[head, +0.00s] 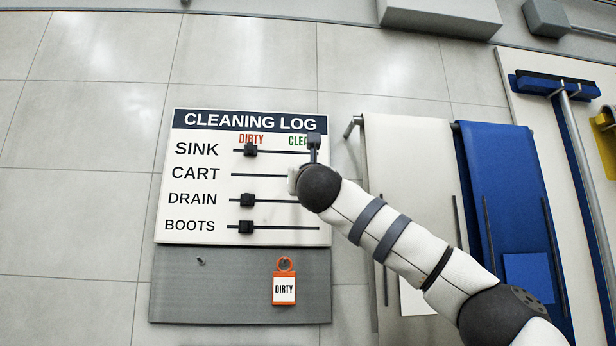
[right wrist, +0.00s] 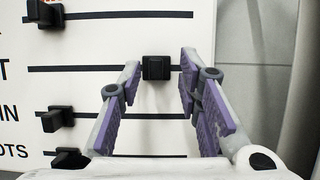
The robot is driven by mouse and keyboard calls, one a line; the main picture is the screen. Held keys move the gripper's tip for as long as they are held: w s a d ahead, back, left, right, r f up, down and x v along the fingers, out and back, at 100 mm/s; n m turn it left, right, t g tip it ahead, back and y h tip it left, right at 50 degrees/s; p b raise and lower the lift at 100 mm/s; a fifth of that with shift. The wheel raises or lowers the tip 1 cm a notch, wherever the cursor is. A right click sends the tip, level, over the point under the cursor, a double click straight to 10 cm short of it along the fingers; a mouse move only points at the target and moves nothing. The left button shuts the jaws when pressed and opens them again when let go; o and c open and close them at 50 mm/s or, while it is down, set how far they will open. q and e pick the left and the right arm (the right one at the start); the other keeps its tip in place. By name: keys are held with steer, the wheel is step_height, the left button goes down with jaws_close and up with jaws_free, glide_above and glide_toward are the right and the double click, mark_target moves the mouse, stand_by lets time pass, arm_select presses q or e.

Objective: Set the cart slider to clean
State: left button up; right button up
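The cleaning log board (head: 200,128) hangs on the wall with four slider tracks. In the right wrist view the black cart slider knob (right wrist: 156,67) sits on the second track, towards its right, clean side. In the head view this knob is hidden behind my right arm. My right gripper (right wrist: 160,62) is open, with a purple-padded finger on each side of the knob and a visible gap to each. In the head view, the gripper is mostly hidden; a dark part (head: 314,142) shows by the CLEAN label. My left gripper is not in view.
The sink knob (head: 250,150), drain knob (head: 247,200) and boots knob (head: 246,227) sit towards the dirty side. An orange DIRTY tag (head: 284,289) hangs on the grey panel (head: 225,290) below. White (head: 405,150) and blue (head: 500,160) hanging sheets are to the right.

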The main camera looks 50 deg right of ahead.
steer(key=v, duration=1.1)
steer(key=shift+s+f, duration=0.1)
steer(key=shift+f, duration=0.05)
